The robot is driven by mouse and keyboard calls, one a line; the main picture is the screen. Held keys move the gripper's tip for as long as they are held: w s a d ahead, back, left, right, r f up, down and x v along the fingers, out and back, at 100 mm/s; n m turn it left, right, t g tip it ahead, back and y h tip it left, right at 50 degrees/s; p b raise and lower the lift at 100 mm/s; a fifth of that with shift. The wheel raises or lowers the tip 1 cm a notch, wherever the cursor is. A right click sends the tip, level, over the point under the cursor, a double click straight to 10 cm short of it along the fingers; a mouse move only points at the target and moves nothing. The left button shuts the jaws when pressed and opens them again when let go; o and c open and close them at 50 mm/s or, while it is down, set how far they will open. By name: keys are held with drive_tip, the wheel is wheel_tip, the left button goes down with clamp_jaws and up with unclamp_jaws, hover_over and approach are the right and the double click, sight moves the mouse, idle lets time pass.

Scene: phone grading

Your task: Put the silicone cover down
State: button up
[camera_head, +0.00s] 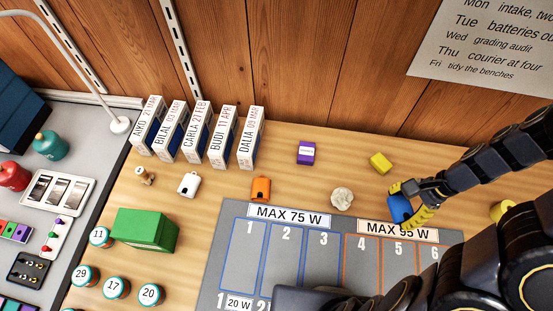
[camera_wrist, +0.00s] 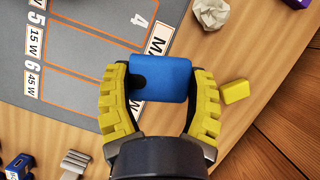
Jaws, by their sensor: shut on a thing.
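The silicone cover (camera_wrist: 165,77) is a smooth blue piece with rounded corners. My gripper (camera_wrist: 160,85) has its yellow ribbed fingers on either side of it and is shut on it. In the head view the blue cover (camera_head: 399,209) shows between the fingers of my gripper (camera_head: 408,203), over the back edge of the grey mat by the MAX 95 W label. A dark patch, perhaps a shadow or opening, lies at the cover's left side in the wrist view. I cannot tell whether the cover touches the surface; its underside is hidden.
The grey mat (camera_head: 212,290) has numbered lanes. Behind it lie a yellow block (camera_head: 381,162), a crumpled paper ball (camera_head: 342,198), an orange charger (camera_head: 260,189) and a purple box (camera_head: 306,153). Upright white boxes (camera_head: 222,137) stand by the wall. Bare wood (camera_head: 345,155) lies between the small things.

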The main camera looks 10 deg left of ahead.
drive_tip(key=w+a+r+n+g+h, duration=0.1)
drive_tip(key=a+r+n, duration=0.25)
drive_tip(key=a, duration=0.75)
drive_tip(key=w+a+r+n+g+h, duration=0.1)
drive_tip(key=a+r+n, duration=0.25)
drive_tip(key=a, duration=0.75)
drive_tip(key=s+a+r+n+g+h, duration=0.1)
drive_tip(key=s+a+r+n, duration=0.25)
drive_tip(key=s+a, duration=0.5)
drive_tip(key=s+a+r+n+h, duration=0.1)
drive_tip(key=s+a+r+n, duration=0.25)
drive_tip(key=s+a, duration=0.5)
hover_over(134, 228)
drive_tip(key=shift+n, duration=0.3)
drive_tip(key=f, duration=0.6)
drive_tip(key=d+f, duration=0.1)
drive_tip(key=f, duration=0.1)
drive_tip(key=shift+w+f, duration=0.2)
drive_tip(key=shift+f, duration=0.2)
drive_tip(key=shift+w+a+f, duration=0.15)
drive_tip(key=shift+a+f, duration=0.35)
drive_tip(key=shift+f, duration=1.6)
drive_tip(key=shift+f, duration=0.15)
